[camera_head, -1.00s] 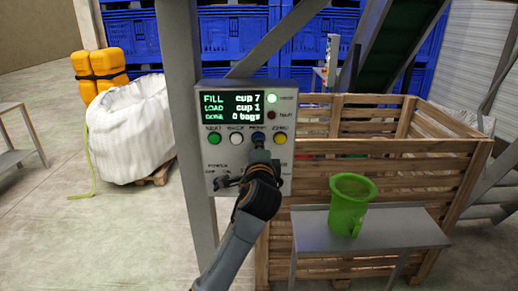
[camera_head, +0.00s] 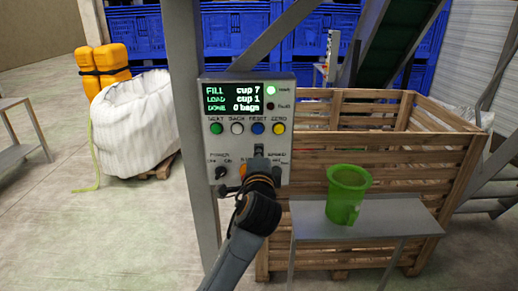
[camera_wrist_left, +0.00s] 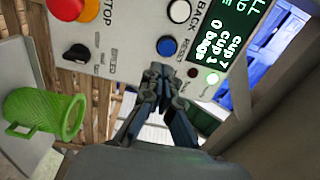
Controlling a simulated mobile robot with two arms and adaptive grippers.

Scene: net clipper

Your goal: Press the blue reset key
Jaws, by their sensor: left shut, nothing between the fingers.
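The blue reset key (camera_head: 258,128) is on the grey control panel (camera_head: 208,98), in a row between the white BACK key (camera_head: 237,128) and the yellow ZERO key (camera_head: 279,128). It also shows in the left wrist view (camera_wrist_left: 167,46), uncovered. My left gripper (camera_head: 260,151) is shut and empty, its tips just below the blue key in the head view and apart from it. In the left wrist view the closed fingertips (camera_wrist_left: 159,70) are close to the blue key. The arm hides part of the lower panel. My right gripper is not in view.
The display (camera_head: 234,97) reads fill cup 7, load cup 1, done 0 bags. The green lamp (camera_head: 271,90) is lit. A green NEXT key (camera_head: 216,128) is at left. A green jug (camera_head: 347,190) stands on a grey table right of the panel, before a wooden crate (camera_head: 450,195).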

